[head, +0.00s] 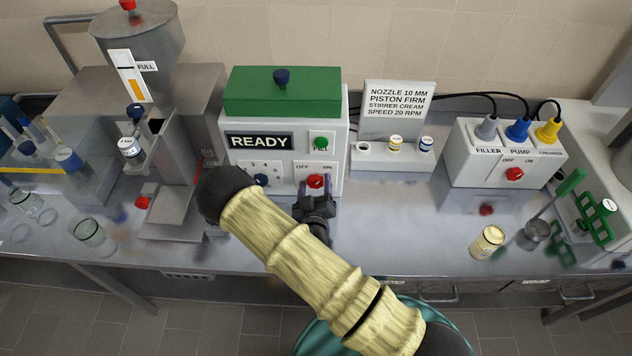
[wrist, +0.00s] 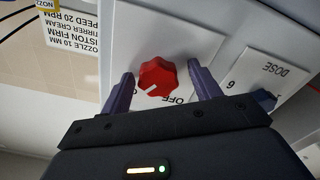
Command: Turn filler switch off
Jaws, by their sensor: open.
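A red switch knob (head: 316,181) sits on the front of the white box with the green top, between OFF and ON labels. In the wrist view the knob (wrist: 157,77) lies between my gripper's two purple fingers, with gaps visible. Its white mark points lower left, away from the OFF label (wrist: 176,98); the other label is mostly hidden by a finger. My gripper (head: 316,197) is open in front of the knob; in the wrist view its fingertips (wrist: 158,78) flank it.
The box's READY sign (head: 261,141), green button (head: 322,142) and blue dose knob (head: 261,180) are close by. A steel hopper (head: 140,45) stands left. The counter between is mostly clear.

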